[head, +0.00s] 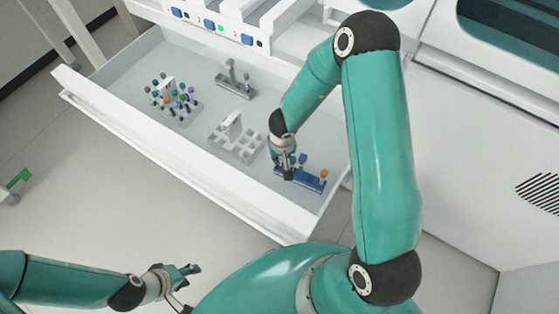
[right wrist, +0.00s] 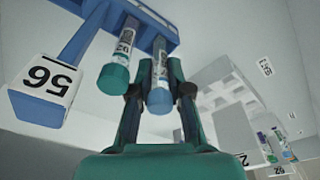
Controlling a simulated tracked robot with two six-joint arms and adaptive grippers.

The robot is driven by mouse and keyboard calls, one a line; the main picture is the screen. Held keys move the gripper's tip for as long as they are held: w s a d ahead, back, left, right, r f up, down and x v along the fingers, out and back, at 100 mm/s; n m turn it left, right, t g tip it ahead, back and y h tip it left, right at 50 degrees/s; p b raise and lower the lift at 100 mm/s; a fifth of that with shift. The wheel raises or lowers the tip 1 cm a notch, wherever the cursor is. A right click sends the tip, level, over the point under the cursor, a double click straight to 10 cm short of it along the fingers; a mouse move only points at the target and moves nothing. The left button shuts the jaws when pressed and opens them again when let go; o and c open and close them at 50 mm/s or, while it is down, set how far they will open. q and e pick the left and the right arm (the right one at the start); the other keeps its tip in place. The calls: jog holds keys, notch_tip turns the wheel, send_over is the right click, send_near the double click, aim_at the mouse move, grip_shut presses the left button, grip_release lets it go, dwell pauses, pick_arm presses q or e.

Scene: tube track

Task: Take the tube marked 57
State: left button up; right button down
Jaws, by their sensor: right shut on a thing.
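The blue rack (head: 312,183) stands in the open drawer, with an upright handle (head: 303,158) and an orange-capped tube (head: 323,174). In the right wrist view its handle plate (right wrist: 50,82) reads 56. My right gripper (head: 287,174) is over the left part of the rack. Its fingers (right wrist: 158,65) are shut on a blue-capped tube (right wrist: 159,96) at the rack. A teal-capped tube (right wrist: 116,72) is beside it, between it and the handle. I cannot read the held tube's label surely. My left gripper (head: 187,277) is away from the drawer at the lower left; its opening is unclear.
The drawer (head: 180,158) also holds a rack of several coloured tubes (head: 178,112), a pale rack with a post (head: 237,145) and a grey rack (head: 236,84). A white machine front is on the right. Drawer floor lies clear between racks.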

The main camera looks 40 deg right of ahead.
notch_tip(320, 180, up, 10)
jog(key=p, duration=0.8)
